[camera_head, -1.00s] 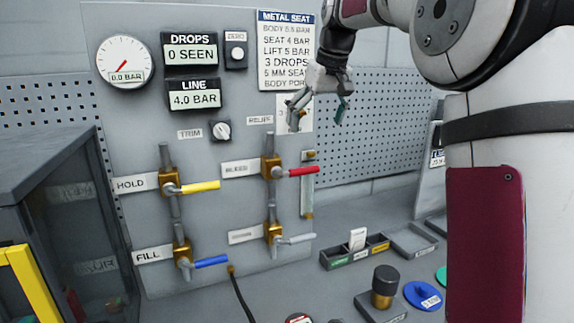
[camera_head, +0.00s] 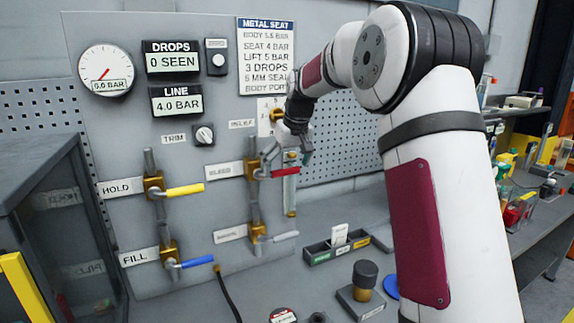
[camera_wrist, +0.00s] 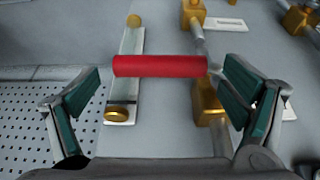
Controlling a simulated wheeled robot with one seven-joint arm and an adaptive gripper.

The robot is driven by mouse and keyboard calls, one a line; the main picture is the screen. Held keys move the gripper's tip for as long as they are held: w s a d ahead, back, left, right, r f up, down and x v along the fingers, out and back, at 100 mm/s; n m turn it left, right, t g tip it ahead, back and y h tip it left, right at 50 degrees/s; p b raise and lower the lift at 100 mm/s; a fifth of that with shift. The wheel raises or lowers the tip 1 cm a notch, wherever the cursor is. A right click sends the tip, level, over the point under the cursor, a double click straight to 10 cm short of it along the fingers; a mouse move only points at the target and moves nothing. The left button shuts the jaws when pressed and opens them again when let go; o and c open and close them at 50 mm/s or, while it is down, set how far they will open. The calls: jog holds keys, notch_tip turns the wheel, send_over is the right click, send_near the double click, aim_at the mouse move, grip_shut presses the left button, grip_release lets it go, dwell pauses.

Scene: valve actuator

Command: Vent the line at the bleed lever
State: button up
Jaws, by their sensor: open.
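The bleed lever is the red-handled one (camera_head: 285,173) on the upper right valve of the panel, beside its label (camera_head: 224,171). Its handle points right, roughly horizontal. In the wrist view the red handle (camera_wrist: 160,66) lies across the space between the fingers, near their tips. My gripper (camera_head: 286,160) is at the lever, with its fingers open; in the wrist view the green-padded fingers (camera_wrist: 165,95) stand wide apart on either side. I cannot tell whether a finger touches the lever. The line display (camera_head: 177,101) reads 4.0 BAR.
The yellow hold lever (camera_head: 185,190) and blue fill lever (camera_head: 197,261) are on the left pipe. A grey lever (camera_head: 285,236) sits below the red one. The drops display (camera_head: 173,60) reads 0 SEEN.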

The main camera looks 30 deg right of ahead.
aim_at(273, 172)
jog(key=shift+f, duration=0.1)
jog(key=c, duration=1.7)
jog(key=shift+a, duration=0.1)
jog(key=r+h+b, duration=0.1)
jog(key=a+h+b, duration=0.1)
jog(key=h, duration=0.1)
jog(key=shift+w+a+r+n+h+b, duration=0.1)
jog(key=shift+a+r+n+h+b, duration=0.1)
jog(key=shift+r+n+h+b, duration=0.15)
jog(key=a+r+h+b, duration=0.1)
jog(key=h, duration=0.1)
jog(key=a+n+h+b, duration=0.1)
jog(key=h, duration=0.1)
jog(key=shift+a+r+b, duration=0.1)
jog(key=shift+r+b, duration=0.3)
jog(key=shift+a+r+n+t+h+b, duration=0.2)
jog(key=shift+a+n+t+h+b, duration=0.2)
jog(key=shift+a+h+b, duration=0.7)
jog(key=shift+a+r+n+t+h+b, duration=0.3)
jog(key=shift+a+n+h, duration=0.2)
jog(key=shift+h, duration=1.25)
jog(key=shift+a+r+n+t+h+b, duration=0.1)
jog(key=shift+a+n+t+h+b, duration=0.25)
jog(key=shift+a+h+b, duration=0.8)
jog(key=shift+d+h+p, duration=0.25)
jog(key=shift+p, duration=0.15)
